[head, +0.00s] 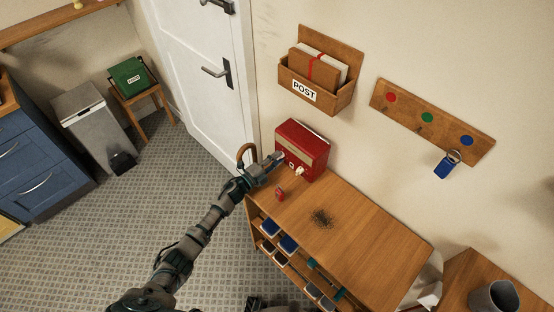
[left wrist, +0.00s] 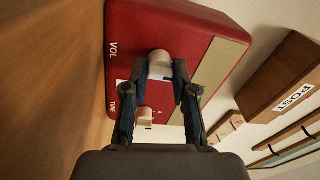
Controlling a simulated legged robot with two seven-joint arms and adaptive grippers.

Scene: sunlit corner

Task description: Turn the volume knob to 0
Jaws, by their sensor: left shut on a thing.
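The red radio (head: 318,142) stands on the wooden cabinet top against the wall, and its red front with a pale panel fills much of the left wrist view (left wrist: 190,28). The white volume knob (left wrist: 160,58) is beside the letters VOL. My left gripper (left wrist: 160,72) is shut on this knob, with one finger on each side. In the head view my left gripper (head: 277,158) reaches the radio's front from the left and hides the held knob. The tuning knob (left wrist: 146,121) is beside the letters TUNE, between my finger links in the picture. My right gripper is not in view.
A small red object (head: 280,193) and a dark speckled patch (head: 321,217) lie on the cabinet top (head: 370,240). A brown curved handle (head: 247,150) rises at its left end. The post holder (head: 312,88) and key rack (head: 433,122) hang above. The cabinet's right part is clear.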

